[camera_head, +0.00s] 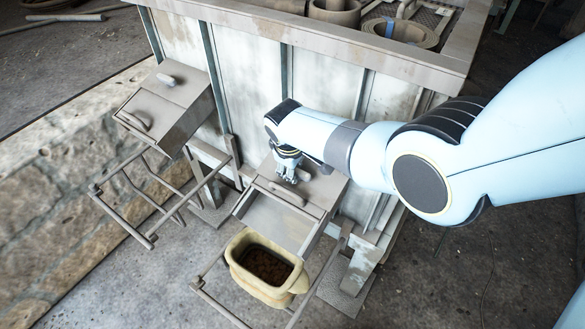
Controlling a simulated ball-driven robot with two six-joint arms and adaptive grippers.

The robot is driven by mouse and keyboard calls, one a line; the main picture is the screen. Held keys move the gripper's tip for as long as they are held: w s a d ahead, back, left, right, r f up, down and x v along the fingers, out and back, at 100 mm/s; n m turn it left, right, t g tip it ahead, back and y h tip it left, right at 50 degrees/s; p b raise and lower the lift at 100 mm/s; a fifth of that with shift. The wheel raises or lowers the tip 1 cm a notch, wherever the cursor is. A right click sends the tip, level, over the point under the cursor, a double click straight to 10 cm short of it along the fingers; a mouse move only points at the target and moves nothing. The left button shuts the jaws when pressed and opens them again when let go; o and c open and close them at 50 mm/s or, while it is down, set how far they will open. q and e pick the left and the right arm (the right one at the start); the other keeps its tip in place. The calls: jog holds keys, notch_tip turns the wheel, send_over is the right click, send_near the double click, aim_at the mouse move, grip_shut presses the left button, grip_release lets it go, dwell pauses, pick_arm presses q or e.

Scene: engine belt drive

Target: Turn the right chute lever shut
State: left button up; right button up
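The right chute (283,222) is a grey metal box with a sloping open trough on the side of a large bin. A pale bar handle (287,193) lies across its front. My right gripper (287,170) is over the top of this chute, just behind the bar handle. The right chute lever is mostly hidden by my gripper, and I cannot tell its angle or whether the fingers touch it. The fingers are too small and bunched to tell whether they are open or shut. My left gripper is not in view.
A yellow tub (251,279) with brown contents stands below the right chute's mouth. A similar left chute (167,110) has its own small lever (166,79) and an empty metal frame (150,237) below. The bin's rim (330,36) runs behind my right arm.

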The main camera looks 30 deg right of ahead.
jog(key=shift+o, duration=0.9)
jog(key=shift+a, duration=0.1)
jog(key=v, duration=1.2)
